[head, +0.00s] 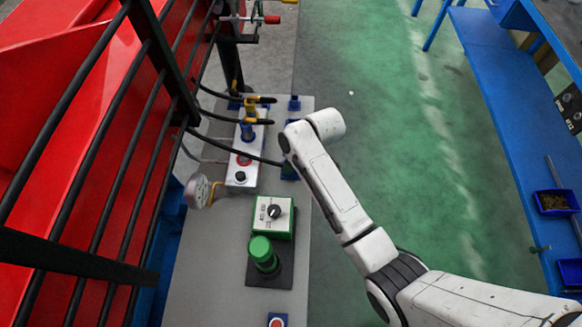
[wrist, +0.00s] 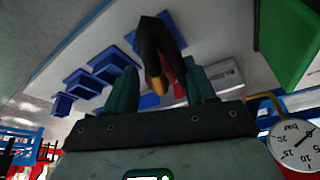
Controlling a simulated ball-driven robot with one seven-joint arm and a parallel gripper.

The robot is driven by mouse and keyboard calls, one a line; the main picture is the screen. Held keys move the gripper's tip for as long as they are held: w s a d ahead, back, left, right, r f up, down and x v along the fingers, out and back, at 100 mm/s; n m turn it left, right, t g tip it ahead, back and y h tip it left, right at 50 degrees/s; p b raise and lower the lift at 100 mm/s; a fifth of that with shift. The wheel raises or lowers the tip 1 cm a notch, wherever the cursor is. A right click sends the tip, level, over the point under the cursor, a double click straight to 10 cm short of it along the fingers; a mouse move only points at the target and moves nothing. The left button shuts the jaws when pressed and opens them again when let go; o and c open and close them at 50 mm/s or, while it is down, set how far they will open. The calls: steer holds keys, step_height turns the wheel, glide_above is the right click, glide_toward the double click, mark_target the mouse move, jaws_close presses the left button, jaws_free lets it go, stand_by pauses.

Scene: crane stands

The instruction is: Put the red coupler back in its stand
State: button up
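My gripper's two teal fingers (wrist: 160,90) show in the wrist view. Between them is a dark, bent piece with an orange tip, and a patch of red, the red coupler (wrist: 179,88), shows beside the right finger. The fingers close in on it from both sides; most of the coupler is hidden. In the head view my gripper is hidden under the end of my arm, and a black hose (head: 250,154) runs to that spot. A blue stand (head: 289,171) shows beside the arm there. In the wrist view a blue stand (wrist: 142,40) lies just beyond the dark piece.
More blue stands (wrist: 110,64) form a row in the wrist view. Two hoses with yellow-and-black ends (head: 258,121) reach the grey bench. A pressure gauge (head: 197,191), a green switch box (head: 273,216) and a green cylinder (head: 263,255) stand nearby. Black rails (head: 130,120) border the left.

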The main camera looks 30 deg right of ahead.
steer(key=shift+o, duration=0.7)
steer(key=p+v, duration=0.5)
steer(key=shift+r, duration=0.1)
stand_by(0.4)
steer(key=v, duration=1)
steer(key=shift+r+b, duration=0.3)
steer(key=shift+b, duration=0.1)
steer(key=shift+s+d, duration=0.1)
